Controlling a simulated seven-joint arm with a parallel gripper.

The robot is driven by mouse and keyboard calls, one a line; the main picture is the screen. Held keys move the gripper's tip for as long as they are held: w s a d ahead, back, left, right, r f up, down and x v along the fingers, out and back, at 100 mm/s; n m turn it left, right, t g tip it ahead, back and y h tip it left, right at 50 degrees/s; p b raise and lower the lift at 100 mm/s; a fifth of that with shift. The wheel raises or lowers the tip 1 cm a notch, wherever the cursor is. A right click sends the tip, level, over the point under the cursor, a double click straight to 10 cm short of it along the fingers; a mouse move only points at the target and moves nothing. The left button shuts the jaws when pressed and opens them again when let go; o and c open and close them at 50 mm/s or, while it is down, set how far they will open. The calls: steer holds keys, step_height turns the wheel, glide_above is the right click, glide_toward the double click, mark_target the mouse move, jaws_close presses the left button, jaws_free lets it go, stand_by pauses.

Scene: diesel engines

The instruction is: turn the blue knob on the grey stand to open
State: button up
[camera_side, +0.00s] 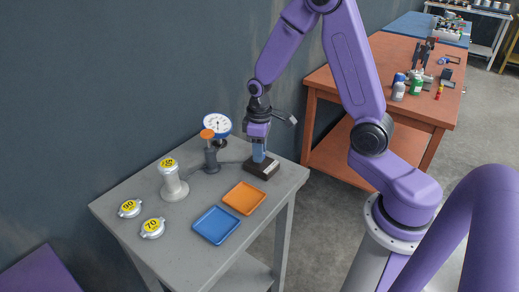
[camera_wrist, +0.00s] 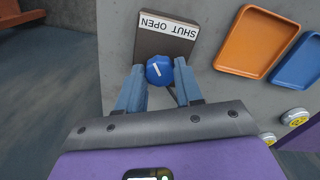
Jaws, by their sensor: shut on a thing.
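The blue knob (camera_wrist: 160,70) sits at the end of the grey-brown stand (camera_wrist: 148,42) in the wrist view. A short white line on its top is tilted, with its upper end leaning left. A white label on the stand reads SHUT and OPEN, upside down in this view, with OPEN at the left and SHUT at the right. My gripper (camera_wrist: 158,76) is shut on the knob, one finger on each side. In the side view my gripper (camera_side: 259,154) points down at the dark stand (camera_side: 263,169); the knob is hidden there by the fingers.
The grey table (camera_side: 179,236) also bears an orange tray (camera_side: 244,198), a blue tray (camera_side: 216,225), two caps with yellow labels (camera_side: 130,208), a pale capped post (camera_side: 172,182) and a dial gauge (camera_side: 217,124). A dark wall stands close behind.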

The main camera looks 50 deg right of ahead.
steer(key=shift+w+n, duration=0.1)
steer(key=shift+n, duration=0.8)
steer(key=o, duration=1)
steer(key=shift+o, duration=0.2)
step_height(320, 180, up, 18)
steer(key=shift+f, duration=0.25)
steer(key=shift+a, duration=0.1)
steer(key=s+a+f+n, duration=0.3)
steer(key=s+a, duration=0.5)
steer(key=s, duration=0.2)
steer(key=s+a+f+n, duration=0.1)
steer(key=s+f+n, duration=0.2)
steer(key=s, duration=1.1)
steer(key=shift+s, duration=0.3)
